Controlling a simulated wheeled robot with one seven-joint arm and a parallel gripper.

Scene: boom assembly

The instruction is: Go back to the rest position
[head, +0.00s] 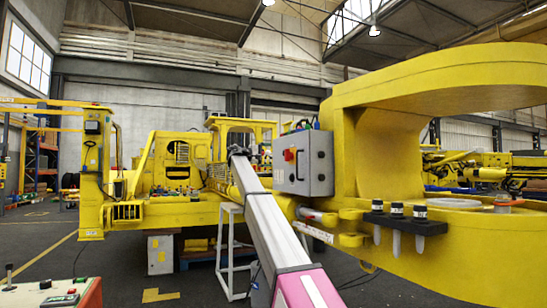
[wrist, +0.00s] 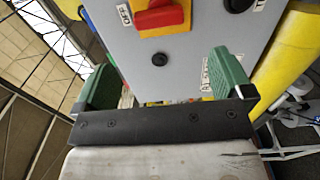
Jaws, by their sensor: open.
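My gripper (wrist: 163,62) shows in the wrist view with its two green fingers wide apart and nothing between them. It faces the grey control box (wrist: 185,85), which fills the middle of that view; whether a finger touches it I cannot tell. In the head view the grey box (head: 318,165) is mounted beside the big yellow boom part (head: 345,150). The fingers cannot be made out in the head view.
A black holder (head: 405,222) with several capped tools is on the yellow boom part at right. A white stand (head: 222,255) is at centre. Yellow machinery (head: 165,213) stands behind at left. A control panel (head: 50,297) is at lower left. Dark floor (head: 120,262) is open at left.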

